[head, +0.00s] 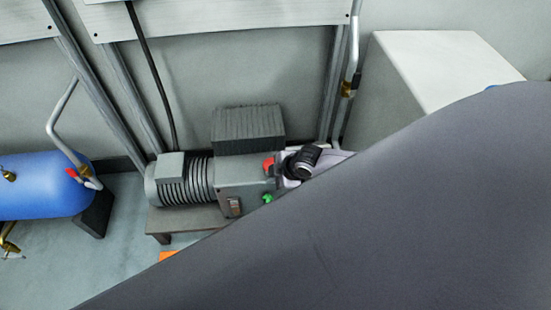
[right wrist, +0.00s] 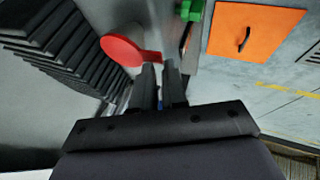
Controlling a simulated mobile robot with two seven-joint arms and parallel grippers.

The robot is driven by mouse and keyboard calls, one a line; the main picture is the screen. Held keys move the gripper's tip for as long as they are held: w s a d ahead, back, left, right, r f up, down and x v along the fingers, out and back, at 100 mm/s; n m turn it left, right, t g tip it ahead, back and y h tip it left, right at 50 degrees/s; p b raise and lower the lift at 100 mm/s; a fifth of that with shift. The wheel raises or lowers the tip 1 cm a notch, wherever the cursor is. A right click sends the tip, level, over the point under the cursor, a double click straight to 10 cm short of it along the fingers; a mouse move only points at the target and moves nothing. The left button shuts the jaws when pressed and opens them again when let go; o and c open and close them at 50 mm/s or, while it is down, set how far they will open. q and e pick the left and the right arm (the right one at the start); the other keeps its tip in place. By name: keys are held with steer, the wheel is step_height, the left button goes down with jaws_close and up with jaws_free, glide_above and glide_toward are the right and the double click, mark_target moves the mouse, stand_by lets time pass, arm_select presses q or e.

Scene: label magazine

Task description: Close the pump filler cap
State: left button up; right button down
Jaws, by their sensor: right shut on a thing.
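The pump (head: 240,178) is a grey motor unit with a ribbed end and a finned black block on top. The red round cap (head: 269,166) is at its right end; it shows larger in the right wrist view (right wrist: 121,50), with a short red tab reaching toward my fingertips. My right gripper (head: 301,162) is just right of the cap in the head view. In the right wrist view its fingers (right wrist: 159,68) are close together, shut on the red tab. The opening under the cap is hidden, so I cannot tell how the cap sits. My left gripper is out of view.
A green fitting (head: 267,198) is low on the pump's end. A blue tank (head: 42,186) with pipes stands at the left. A pale cabinet (head: 440,70) is at the right. An orange panel (right wrist: 254,32) lies on the floor. My grey arm covers the lower right.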

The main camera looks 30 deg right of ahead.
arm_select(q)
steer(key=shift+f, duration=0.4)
arm_select(e)
steer(key=f, duration=0.1)
steer(key=s+f, duration=0.1)
steer(key=shift+s+d+f+g, duration=0.1)
steer(key=shift+d+f+g, duration=0.05)
steer(key=shift+f+g, duration=0.2)
steer(key=c, duration=1.3)
jaws_free()
steer(key=shift+f, duration=0.2)
arm_select(q)
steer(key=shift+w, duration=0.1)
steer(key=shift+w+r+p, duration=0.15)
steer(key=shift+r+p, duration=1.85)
steer(key=shift+p, duration=0.25)
arm_select(e)
step_height(320, 180, up, 9)
steer(key=s, duration=0.2)
steer(key=shift+d+f, duration=0.15)
steer(key=shift+d, duration=0.3)
steer(key=shift+w, duration=0.1)
